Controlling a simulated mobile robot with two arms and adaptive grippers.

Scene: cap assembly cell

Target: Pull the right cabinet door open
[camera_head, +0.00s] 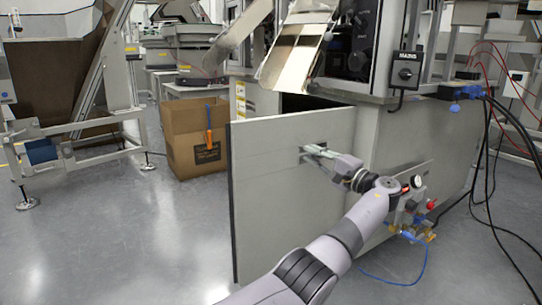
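A plain grey cabinet door (265,190) stands swung out from the machine cabinet (400,135), its free edge toward the left. A dark opening (298,102) shows behind its top edge. My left gripper (314,150) is at the handle area (304,149) in the upper part of the door's face. Its fingertips reach the door there, but they are too small to tell whether they are closed on the handle. My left arm crosses the lower middle of the view and hides part of the door. My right gripper is not in view.
A cardboard box (198,150) stands on the floor behind and left of the door. Valves and fittings (410,215) jut from the cabinet's lower front, right of my arm. Cables (488,150) hang at the right. The floor (130,240) at the left is clear.

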